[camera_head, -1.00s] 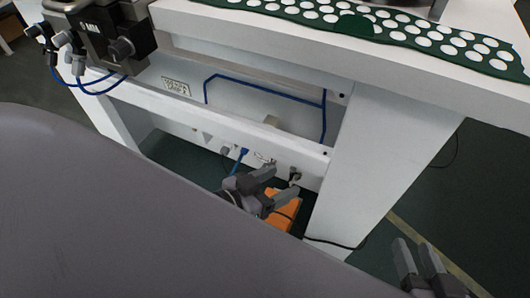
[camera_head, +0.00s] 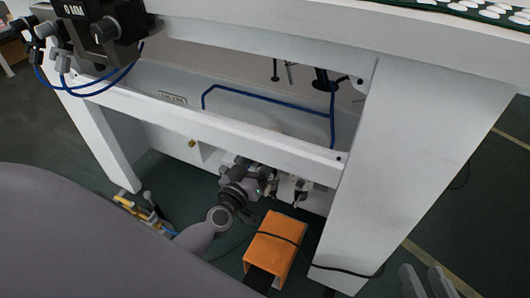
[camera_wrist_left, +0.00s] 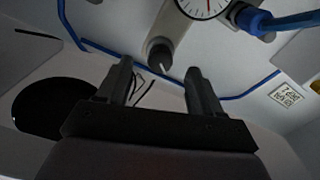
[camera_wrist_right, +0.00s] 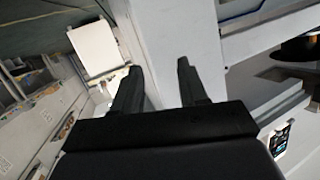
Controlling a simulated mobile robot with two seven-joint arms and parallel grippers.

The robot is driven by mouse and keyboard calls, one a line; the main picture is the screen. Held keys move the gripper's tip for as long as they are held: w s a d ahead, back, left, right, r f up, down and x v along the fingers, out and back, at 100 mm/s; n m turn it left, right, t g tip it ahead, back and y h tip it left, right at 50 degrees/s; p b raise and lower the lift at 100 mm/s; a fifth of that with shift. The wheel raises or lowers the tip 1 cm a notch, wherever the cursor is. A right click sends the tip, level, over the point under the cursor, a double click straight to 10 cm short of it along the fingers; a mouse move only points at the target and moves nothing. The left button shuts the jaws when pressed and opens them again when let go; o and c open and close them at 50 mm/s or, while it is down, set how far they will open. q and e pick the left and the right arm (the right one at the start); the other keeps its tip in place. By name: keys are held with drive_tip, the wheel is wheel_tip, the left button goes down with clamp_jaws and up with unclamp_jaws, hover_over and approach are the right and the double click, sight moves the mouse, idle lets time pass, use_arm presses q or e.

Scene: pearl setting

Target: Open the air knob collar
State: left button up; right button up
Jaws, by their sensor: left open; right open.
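The dark air knob (camera_wrist_left: 160,56) shows in the left wrist view, below a round white gauge (camera_wrist_left: 205,6). I cannot make out its collar separately. My left gripper (camera_wrist_left: 158,68) is open, with the knob centred between and just beyond its fingertips; I see no grip on it. In the head view my left arm reaches under the bench, and its wrist hides the knob there. My right gripper (camera_head: 421,268) is open and empty at the lower right of the head view, away from the knob; its fingers also show in the right wrist view (camera_wrist_right: 159,66).
A blue hose fitting (camera_wrist_left: 252,19) sits right of the gauge. The white bench (camera_head: 405,150) has a leg at right and a crossbar (camera_head: 235,130) above my left wrist. An orange box-shaped thing (camera_head: 275,245) with a black cable stands on the floor close by.

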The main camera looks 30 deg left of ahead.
use_arm(q)
drive_tip(key=shift+w+a+b, duration=0.1)
drive_tip(key=shift+w+b, duration=0.4)
drive_tip(key=shift+w, duration=1.75)
clamp_jaws()
drive_tip(key=shift+s+p, duration=0.4)
drive_tip(key=shift+s, duration=0.15)
unclamp_jaws()
